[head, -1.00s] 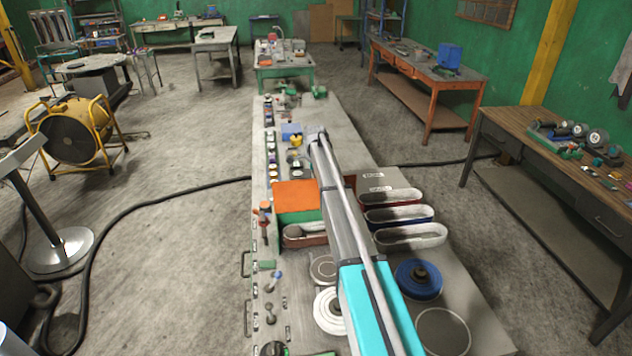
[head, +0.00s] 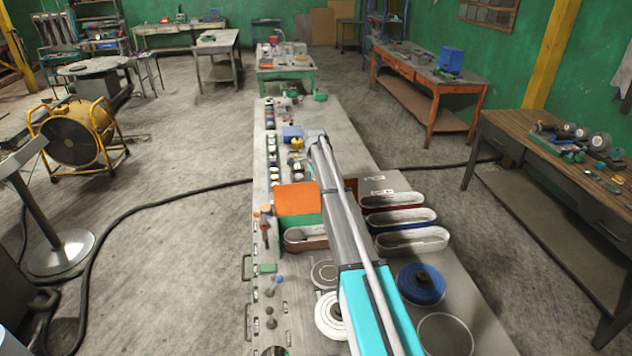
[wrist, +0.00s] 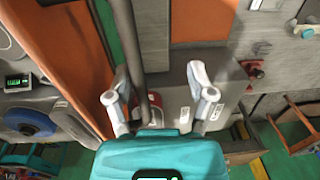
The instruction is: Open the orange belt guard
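The orange belt guard (head: 297,198) shows in the head view as a flat orange panel above a green part, on the long bench just left of my arm. In the wrist view a broad orange surface (wrist: 62,50) fills the upper left; I cannot tell for sure that it is the same guard. My gripper (wrist: 158,82) is open in the wrist view, its two pale fingers apart. A dark grey bar (wrist: 132,45) runs down the picture between them, closer to the left finger. I cannot tell whether they touch. In the head view my arm hides most of the gripper area.
Belt loops (head: 412,240) and a blue disc (head: 421,283) lie on the bench right of my arm. Bottles (head: 272,150) line its left edge. A yellow fan (head: 75,135) and a black cable (head: 150,200) are on the left floor. A wooden workbench (head: 560,150) stands right.

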